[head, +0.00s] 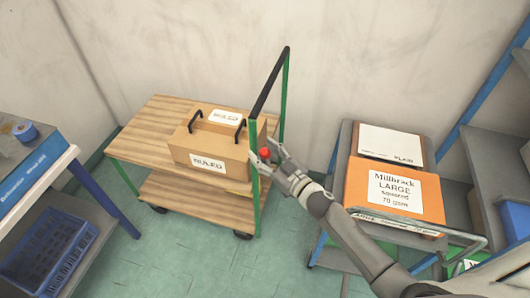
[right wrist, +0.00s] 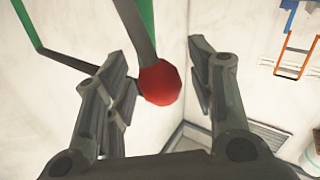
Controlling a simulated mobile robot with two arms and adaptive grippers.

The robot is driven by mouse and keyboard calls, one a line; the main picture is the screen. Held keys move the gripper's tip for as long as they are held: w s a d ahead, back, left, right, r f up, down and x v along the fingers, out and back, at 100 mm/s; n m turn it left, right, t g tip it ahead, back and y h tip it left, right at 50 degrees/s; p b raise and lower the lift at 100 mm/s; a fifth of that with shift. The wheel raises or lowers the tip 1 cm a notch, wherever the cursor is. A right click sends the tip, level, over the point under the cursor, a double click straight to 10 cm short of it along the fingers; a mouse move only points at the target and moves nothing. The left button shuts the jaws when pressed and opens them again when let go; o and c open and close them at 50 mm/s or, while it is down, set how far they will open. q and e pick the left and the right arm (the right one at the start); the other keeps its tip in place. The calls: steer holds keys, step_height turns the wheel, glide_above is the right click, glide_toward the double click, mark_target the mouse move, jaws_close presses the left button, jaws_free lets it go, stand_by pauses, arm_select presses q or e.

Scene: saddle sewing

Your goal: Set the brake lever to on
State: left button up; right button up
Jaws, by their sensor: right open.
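The brake lever's red knob (head: 265,153) shows in the head view at the right end of a wooden trolley (head: 154,112) with a green and black handle frame (head: 287,85). My right gripper (head: 270,158) is at the knob. In the right wrist view the red knob (right wrist: 160,82) sits between the open fingers of my right gripper (right wrist: 160,90), on a grey lever rod (right wrist: 134,28). The knob looks near the left finger; whether they touch cannot be told. The lever's base is hidden. My left gripper is not in view.
A box (head: 207,145) labelled RULED, with two black handles, stands on the trolley. To the right is a cart with an orange box (head: 391,190) and a white-topped box (head: 391,142). A table (head: 32,172) with a blue crate (head: 48,248) is at left. Green floor is clear in front.

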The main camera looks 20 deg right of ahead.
steer(key=shift+c, duration=0.4)
jaws_close()
